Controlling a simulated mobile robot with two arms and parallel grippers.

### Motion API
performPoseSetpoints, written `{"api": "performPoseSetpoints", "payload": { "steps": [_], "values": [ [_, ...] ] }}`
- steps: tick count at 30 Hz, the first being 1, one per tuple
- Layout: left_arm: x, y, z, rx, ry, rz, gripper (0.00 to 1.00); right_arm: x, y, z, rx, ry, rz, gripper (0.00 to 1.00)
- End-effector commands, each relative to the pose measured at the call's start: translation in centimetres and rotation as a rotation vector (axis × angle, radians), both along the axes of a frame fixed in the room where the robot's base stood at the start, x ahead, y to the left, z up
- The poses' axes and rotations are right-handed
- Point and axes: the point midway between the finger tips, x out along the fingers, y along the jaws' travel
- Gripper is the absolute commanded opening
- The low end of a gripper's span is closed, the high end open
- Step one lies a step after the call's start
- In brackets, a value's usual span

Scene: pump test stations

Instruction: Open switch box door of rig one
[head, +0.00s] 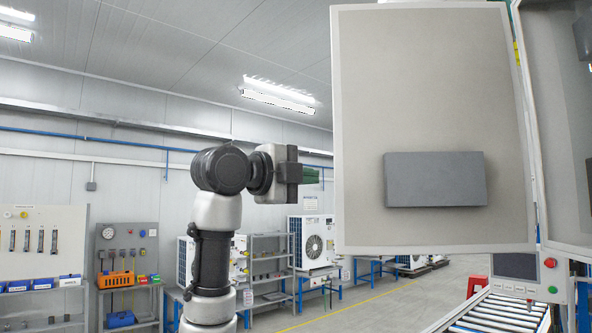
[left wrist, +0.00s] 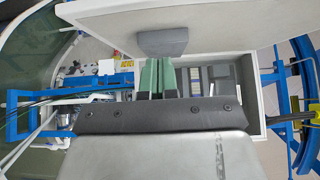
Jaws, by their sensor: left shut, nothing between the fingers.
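The switch box door (head: 430,100) is a large pale grey panel that stands swung open, left of the switch box (head: 556,130). A dark grey block (head: 435,180) sits on its lower part. My left gripper (head: 312,175) has green fingers and points right at the door's left edge; the door may hide its tips. In the left wrist view the fingers (left wrist: 158,74) are shut and empty, just below the grey block (left wrist: 162,42) on the door (left wrist: 215,18). The open box (left wrist: 250,90) lies beyond them to the right. I cannot tell if they touch the door. My right gripper is not in view.
A control panel with buttons (head: 515,268) is below the box. A roller conveyor (head: 500,308) and a red stool (head: 478,284) stand at lower right. Benches with white fan units (head: 312,242) and wall test boards (head: 40,240) are farther back. The floor between is clear.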

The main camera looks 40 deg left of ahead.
Motion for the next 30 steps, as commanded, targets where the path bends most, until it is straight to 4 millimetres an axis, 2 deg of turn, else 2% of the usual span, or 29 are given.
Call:
{"api": "performPoseSetpoints", "payload": {
  "steps": [1, 8, 12, 18, 30],
  "values": [
    [1.4, -0.2, 0.4, -0.001, 0.007, -0.002, 0.0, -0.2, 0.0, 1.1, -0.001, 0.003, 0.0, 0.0],
    [6.2, -0.8, 0.4, -0.002, 0.005, -0.001, 0.0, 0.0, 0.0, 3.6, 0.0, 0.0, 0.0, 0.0],
    [7.8, 0.8, 0.4, -0.004, 0.004, 0.002, 0.0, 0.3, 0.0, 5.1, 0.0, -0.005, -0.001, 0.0],
    [9.0, 1.7, 0.1, -0.003, 0.002, 0.001, 0.0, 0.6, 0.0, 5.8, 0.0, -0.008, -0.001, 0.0],
    [8.9, 2.0, -0.1, -0.002, 0.0, 0.002, 0.0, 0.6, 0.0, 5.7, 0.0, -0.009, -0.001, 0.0]
  ]
}}
